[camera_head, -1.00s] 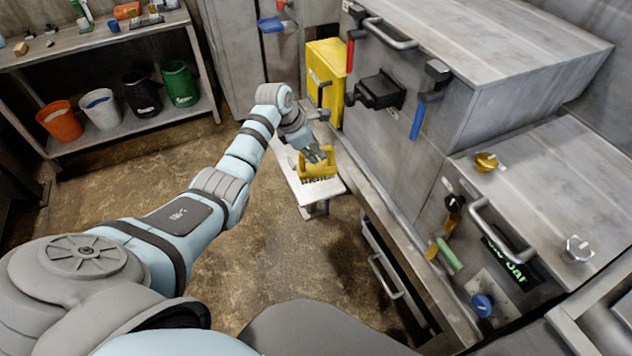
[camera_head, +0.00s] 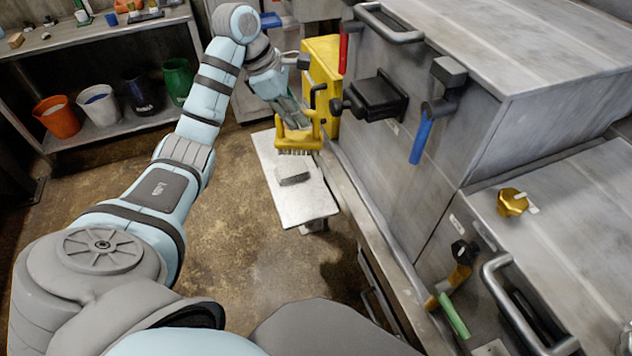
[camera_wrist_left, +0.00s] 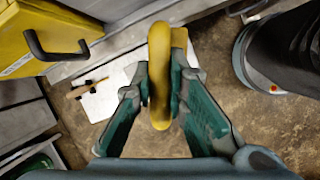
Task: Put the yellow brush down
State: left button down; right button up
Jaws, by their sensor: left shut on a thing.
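The yellow brush (camera_head: 298,136), with its bristles facing down, is in my left gripper (camera_head: 291,116), which is shut on its handle. The brush appears above the far part of a white bench (camera_head: 305,208); bristles and bench look apart. In the left wrist view, the brush handle (camera_wrist_left: 160,75) runs between the two green fingers of the left gripper (camera_wrist_left: 160,90), and the bench top (camera_wrist_left: 103,102) shows beyond. My right gripper is not in view.
A yellow box (camera_head: 322,62) is close behind the brush. The compactor (camera_head: 440,170), with protruding handles, stands on the right. Shelves with several buckets (camera_head: 100,104) stand at the left.

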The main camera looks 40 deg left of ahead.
aim_at(299, 146)
pick_arm(q)
jog(key=shift+f+b, duration=0.35)
jog(key=shift+f, duration=0.3)
notch_tip(299, 146, down, 8)
jog(key=b, duration=0.7)
jog(key=shift+w+d+f, duration=0.1)
notch_tip(299, 146, down, 12)
jog(key=b, duration=0.1)
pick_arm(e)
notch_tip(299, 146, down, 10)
pick_arm(q)
jog(key=c, duration=2)
grip_release()
jog(key=shift+b, duration=0.3)
jog(key=o, duration=0.4)
